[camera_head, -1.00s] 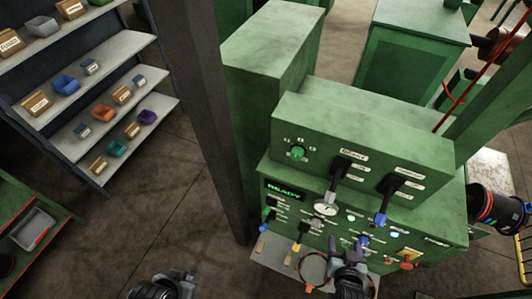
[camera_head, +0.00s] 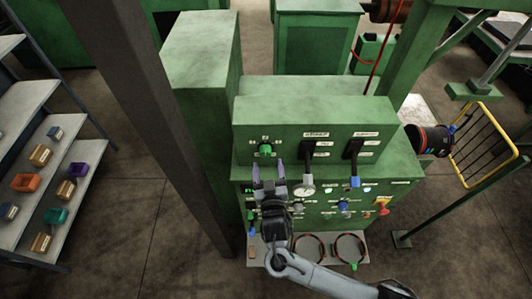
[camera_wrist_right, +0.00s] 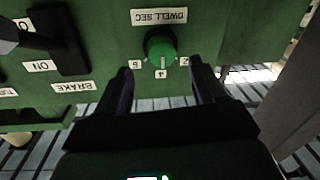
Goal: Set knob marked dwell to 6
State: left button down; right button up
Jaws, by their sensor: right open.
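The knob marked DWELL SEC (camera_wrist_right: 161,46) is a round green knob on the upper panel of the green machine. It also shows in the head view (camera_head: 265,149). In the wrist view, which is upside down, the number plates 6 (camera_wrist_right: 135,64), 4 (camera_wrist_right: 161,74) and 2 (camera_wrist_right: 185,61) surround it. A pale mark on the knob appears to point at 4. My right gripper (camera_head: 269,172) is open and empty just in front of and below the knob. Its fingers (camera_wrist_right: 160,82) stand apart on both sides of the knob in the wrist view, not visibly touching it. My left gripper is out of view.
Two black levers stand right of the knob, a nearer one (camera_head: 308,155) and a farther one (camera_head: 352,152). A gauge (camera_head: 304,190), small switches and a red-and-yellow switch (camera_head: 383,206) are on the lower panel. A dark post (camera_head: 160,120) rises left of the machine.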

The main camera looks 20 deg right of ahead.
aim_at(266, 155)
jog(key=shift+p+x, duration=0.5)
jog(key=shift+x, duration=2.2)
jog(key=shift+a, duration=0.1)
jog(key=shift+f, duration=0.1)
jog(key=c, duration=1.1)
